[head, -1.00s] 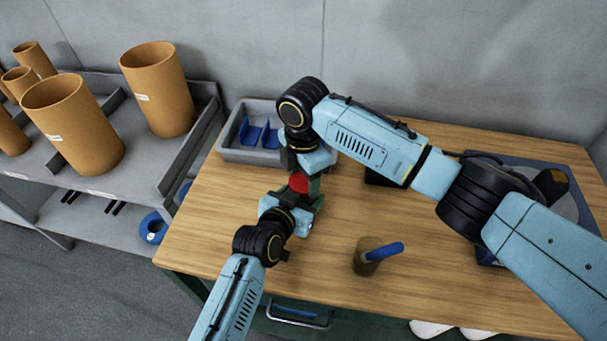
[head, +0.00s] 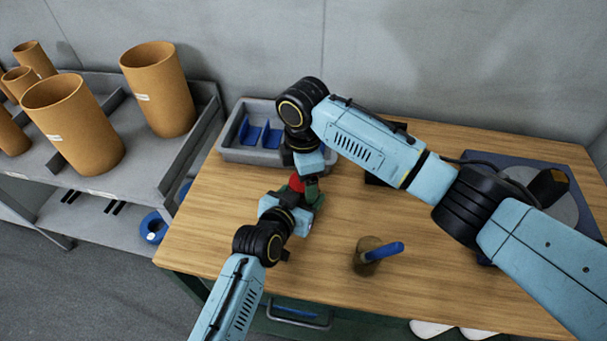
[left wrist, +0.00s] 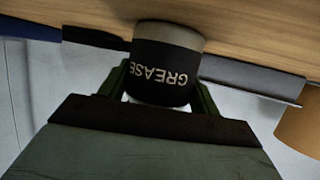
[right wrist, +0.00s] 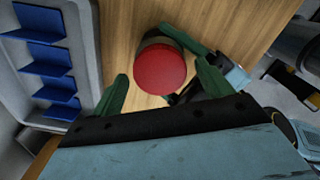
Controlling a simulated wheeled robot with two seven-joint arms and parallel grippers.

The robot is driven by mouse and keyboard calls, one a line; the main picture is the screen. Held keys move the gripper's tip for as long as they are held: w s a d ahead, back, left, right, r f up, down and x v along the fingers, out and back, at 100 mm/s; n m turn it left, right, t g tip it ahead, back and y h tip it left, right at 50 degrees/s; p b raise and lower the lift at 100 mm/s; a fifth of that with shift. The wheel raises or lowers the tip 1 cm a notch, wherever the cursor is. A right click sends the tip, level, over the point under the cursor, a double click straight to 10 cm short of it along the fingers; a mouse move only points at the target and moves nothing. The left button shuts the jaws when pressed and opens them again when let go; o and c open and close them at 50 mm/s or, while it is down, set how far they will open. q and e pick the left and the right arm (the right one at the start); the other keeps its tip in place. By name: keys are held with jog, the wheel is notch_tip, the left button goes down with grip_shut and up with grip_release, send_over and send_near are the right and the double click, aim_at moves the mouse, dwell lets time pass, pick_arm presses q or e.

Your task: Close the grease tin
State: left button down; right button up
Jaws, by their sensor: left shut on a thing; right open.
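The grease tin (left wrist: 165,70) is dark with a pale band and white lettering that reads GREASE in the left wrist view. My left gripper (head: 298,199) is shut on it from the side, a finger on each side. The red lid (right wrist: 160,70) is over the tin's top in the right wrist view and also shows in the head view (head: 296,183). I cannot tell whether it is fully seated. My right gripper (right wrist: 163,78) is open above, with fingers on either side of the lid and gaps between. The head view hides most of the tin behind my grippers.
A grey bin with blue dividers (head: 228,149) stands behind the grippers. A brown cup with a blue-handled tool (head: 366,262) stands to the front right. A dark board with a grey disc (head: 482,158) lies at the right.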

jog(key=shift+r, duration=2.25)
jog(key=shift+c, duration=0.4)
notch_tip(320, 180, up, 3)
jog(key=shift+f+n, duration=0.15)
jog(key=shift+n, duration=1.05)
jog(key=shift+r+n, duration=0.4)
jog(key=shift+n, duration=0.1)
